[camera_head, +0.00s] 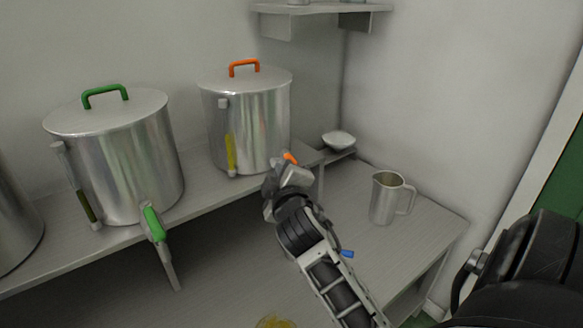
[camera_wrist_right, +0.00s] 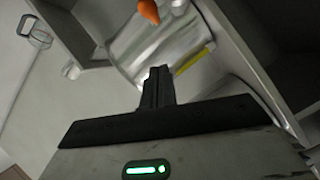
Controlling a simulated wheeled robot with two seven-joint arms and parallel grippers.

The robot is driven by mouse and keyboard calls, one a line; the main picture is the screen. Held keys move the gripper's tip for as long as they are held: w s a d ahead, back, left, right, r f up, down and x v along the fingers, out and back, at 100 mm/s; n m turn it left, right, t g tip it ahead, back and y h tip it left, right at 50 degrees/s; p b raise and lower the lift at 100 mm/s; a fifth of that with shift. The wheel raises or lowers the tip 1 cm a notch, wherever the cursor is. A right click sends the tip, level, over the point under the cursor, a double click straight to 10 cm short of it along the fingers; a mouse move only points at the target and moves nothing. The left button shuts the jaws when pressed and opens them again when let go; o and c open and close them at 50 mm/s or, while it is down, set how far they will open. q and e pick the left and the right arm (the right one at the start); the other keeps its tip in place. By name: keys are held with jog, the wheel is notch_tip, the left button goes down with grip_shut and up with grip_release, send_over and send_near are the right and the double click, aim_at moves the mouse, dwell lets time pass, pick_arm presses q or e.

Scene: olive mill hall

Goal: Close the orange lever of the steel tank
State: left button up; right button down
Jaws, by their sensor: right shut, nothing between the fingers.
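The steel tank (camera_head: 262,122) with an orange lid handle (camera_head: 244,66) stands on the raised shelf in the head view. Its orange lever (camera_head: 290,158) shows only as a small tip just above my right gripper (camera_head: 284,182), which hides the rest of the tap. In the wrist view the lever (camera_wrist_right: 149,10) is at the top, beyond the fingertips, and the steel tank (camera_wrist_right: 150,42) lies behind. My right gripper (camera_wrist_right: 157,84) is shut and empty there, apart from the lever in that picture. Contact cannot be told from the head view. My left gripper is out of view.
A second tank (camera_head: 125,165) with a green lever (camera_head: 153,223) stands to the left. A metal jug (camera_head: 387,197) stands on the lower table at right, and a pale bowl (camera_head: 339,139) sits behind. The table around the jug is clear.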

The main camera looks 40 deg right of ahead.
pick_arm(q)
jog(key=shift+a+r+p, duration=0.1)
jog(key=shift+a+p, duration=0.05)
jog(key=shift+p, duration=0.15)
pick_arm(e)
jog(key=w+d+f, duration=0.2)
jog(key=d, duration=0.3)
jog(key=shift+f, duration=0.25)
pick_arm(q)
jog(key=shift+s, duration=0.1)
pick_arm(e)
jog(key=shift+w+d, duration=0.1)
